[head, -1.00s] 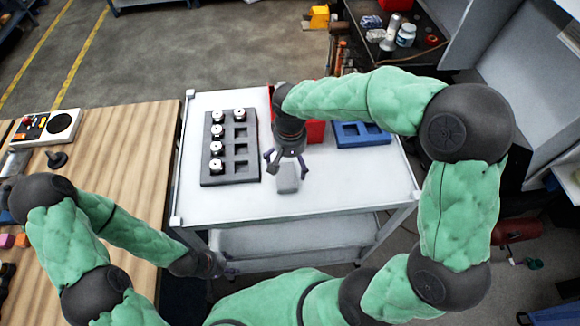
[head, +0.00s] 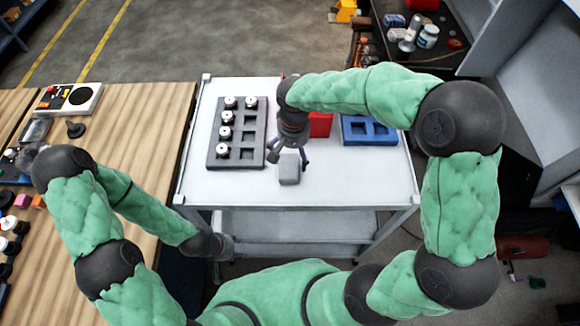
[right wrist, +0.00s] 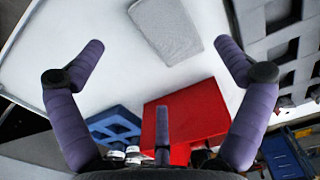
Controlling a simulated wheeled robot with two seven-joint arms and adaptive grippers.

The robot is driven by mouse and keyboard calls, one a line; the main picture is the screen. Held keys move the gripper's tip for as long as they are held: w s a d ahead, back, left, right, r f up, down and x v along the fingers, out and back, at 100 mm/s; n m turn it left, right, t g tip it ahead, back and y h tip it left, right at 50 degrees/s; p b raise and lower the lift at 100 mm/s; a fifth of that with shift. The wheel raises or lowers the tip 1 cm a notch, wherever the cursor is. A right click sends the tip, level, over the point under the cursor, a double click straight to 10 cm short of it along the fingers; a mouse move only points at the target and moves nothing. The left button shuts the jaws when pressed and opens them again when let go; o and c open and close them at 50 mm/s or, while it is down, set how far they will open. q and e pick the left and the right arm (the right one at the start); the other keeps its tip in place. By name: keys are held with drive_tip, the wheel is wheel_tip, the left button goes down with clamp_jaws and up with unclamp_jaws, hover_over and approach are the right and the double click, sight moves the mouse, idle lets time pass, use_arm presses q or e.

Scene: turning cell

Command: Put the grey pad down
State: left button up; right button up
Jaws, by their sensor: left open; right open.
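The grey pad (head: 289,171) lies on the white top of the cart (head: 335,185), near its front middle. It also shows in the right wrist view (right wrist: 165,30), flat on the white surface, beyond and apart from the fingertips. My right gripper (head: 288,158) is open and empty, just behind the pad in the head view; its spread fingers show in the right wrist view (right wrist: 158,50). My left gripper (head: 226,246) is low in front of the cart's left front corner. Its fingers are small and partly hidden there, with nothing seen in them.
A dark grey tray (head: 258,148) with several white-topped round parts stands left of the pad. A red block (head: 320,124) and a blue tray (head: 368,131) with empty pockets stand behind and to the right. The cart's front right is clear. A wooden table (head: 150,120) stands at left.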

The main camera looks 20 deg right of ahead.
sight(292, 166)
drive_tip(key=shift+f, duration=0.75)
drive_tip(key=shift+s+d+f, duration=0.1)
drive_tip(key=shift+d+f, duration=0.1)
drive_tip(key=shift+f, duration=0.15)
drive_tip(key=shift+a+f+b, duration=0.15)
drive_tip(key=shift+f+b, duration=0.2)
drive_tip(key=shift+f, duration=0.2)
drive_tip(key=f, duration=0.2)
drive_tip(key=f+b, duration=0.1)
drive_tip(key=f, duration=0.1)
drive_tip(key=shift+w+a, duration=0.1)
drive_tip(key=shift+w, duration=0.1)
drive_tip(key=c, duration=0.9)
drive_tip(key=shift+o, duration=0.2)
